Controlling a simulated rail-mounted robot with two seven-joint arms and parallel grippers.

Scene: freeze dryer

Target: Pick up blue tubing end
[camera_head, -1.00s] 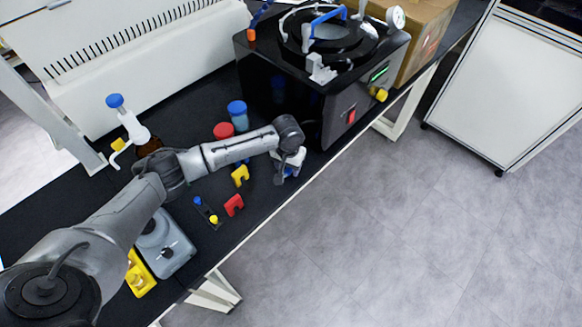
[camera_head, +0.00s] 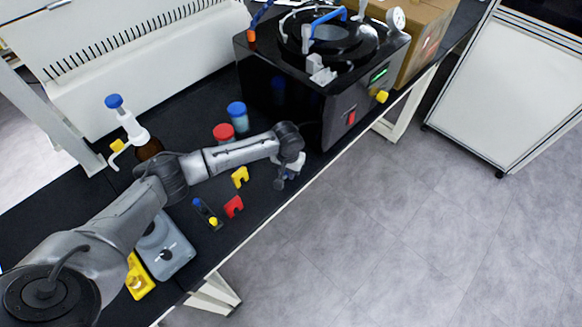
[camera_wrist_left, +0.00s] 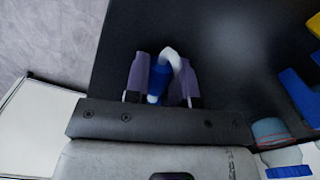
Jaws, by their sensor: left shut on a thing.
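My left gripper (camera_head: 288,172) is low over the black bench, in front of the freeze dryer. In the left wrist view its two purple fingers (camera_wrist_left: 160,82) are shut on a blue tubing end (camera_wrist_left: 157,80) with a white curved tube (camera_wrist_left: 172,56) at its top. The fingers and wrist hide part of this piece, and in the head view the grip is too small to make out. My right gripper is not in view.
The black freeze dryer (camera_head: 345,105) stands behind and right of my gripper. A red-capped (camera_head: 224,132) and a blue-capped container (camera_head: 238,116), yellow (camera_head: 240,177) and red (camera_head: 234,206) clips, and a grey device (camera_head: 172,262) are on the bench. The bench's front edge is close.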

